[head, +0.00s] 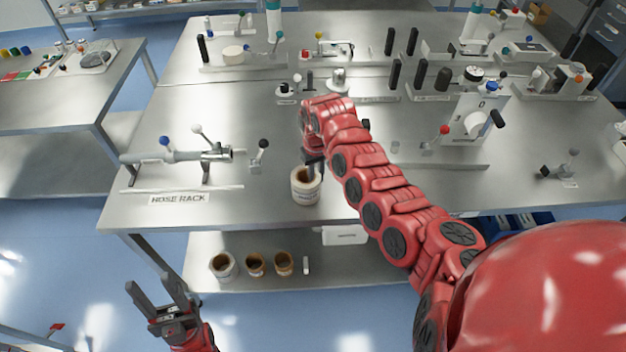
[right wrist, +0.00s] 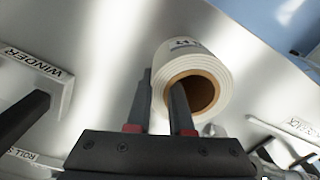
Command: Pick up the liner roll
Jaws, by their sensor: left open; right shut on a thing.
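The liner roll (head: 305,188) is a white roll with a brown core, standing upright on the steel table near its front edge. Its printed label is too small to read. It also shows in the right wrist view (right wrist: 205,58). My right gripper (head: 314,168) is at the roll from above, shut on its wall. In the right wrist view one finger of the gripper (right wrist: 161,88) is in the core and the other is outside the wall. My left gripper (head: 150,281) is open and empty, in front of the table at the lower left.
A hose rack (head: 178,198) with a metal tube stands left of the roll. Several levers and fixtures stand behind and to the right. Three similar rolls (head: 255,264) stand on the lower shelf beside a small white object. A winder sign (right wrist: 40,72) shows in the right wrist view.

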